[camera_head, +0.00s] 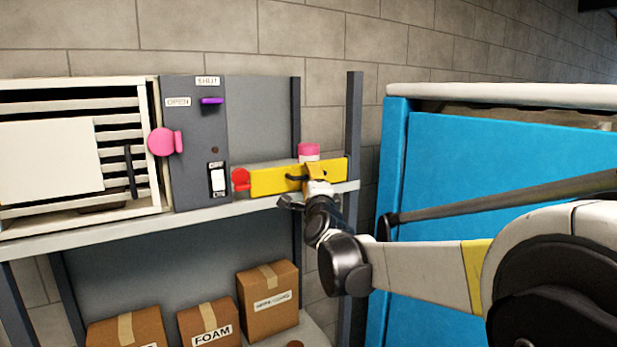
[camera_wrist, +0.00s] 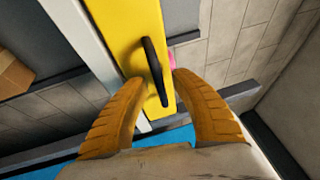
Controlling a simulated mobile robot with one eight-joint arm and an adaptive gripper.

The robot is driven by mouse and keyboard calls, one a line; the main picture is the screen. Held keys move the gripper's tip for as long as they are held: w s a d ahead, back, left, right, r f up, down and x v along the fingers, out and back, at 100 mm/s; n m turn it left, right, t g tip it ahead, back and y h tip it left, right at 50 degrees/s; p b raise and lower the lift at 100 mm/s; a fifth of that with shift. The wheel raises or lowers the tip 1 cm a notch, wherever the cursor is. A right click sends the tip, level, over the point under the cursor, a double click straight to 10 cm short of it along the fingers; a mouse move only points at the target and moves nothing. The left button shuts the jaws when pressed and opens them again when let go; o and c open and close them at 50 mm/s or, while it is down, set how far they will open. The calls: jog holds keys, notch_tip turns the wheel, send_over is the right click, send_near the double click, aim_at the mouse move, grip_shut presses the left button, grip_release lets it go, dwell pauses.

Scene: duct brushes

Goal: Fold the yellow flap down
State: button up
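The yellow flap (camera_head: 272,181) stands upright along the front edge of the shelf in the head view. A dark handle is on its face, partly hidden there by my gripper (camera_head: 312,182). In the wrist view the yellow flap (camera_wrist: 118,28) runs away from me, and its black handle (camera_wrist: 154,62) shows clearly. My gripper (camera_wrist: 158,80) has its two orange fingers spread, one on each side of the handle's near part. Gaps show between the fingers and the handle; I cannot tell if either touches.
A red knob (camera_head: 240,179) sits at the flap's left end, and a pink-topped item (camera_head: 309,152) is behind it. A grey panel (camera_head: 193,130) and louvred box (camera_head: 128,190) stand left. Cardboard boxes (camera_head: 268,300) are below. A blue cabinet (camera_head: 480,175) stands right.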

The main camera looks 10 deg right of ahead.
grip_shut()
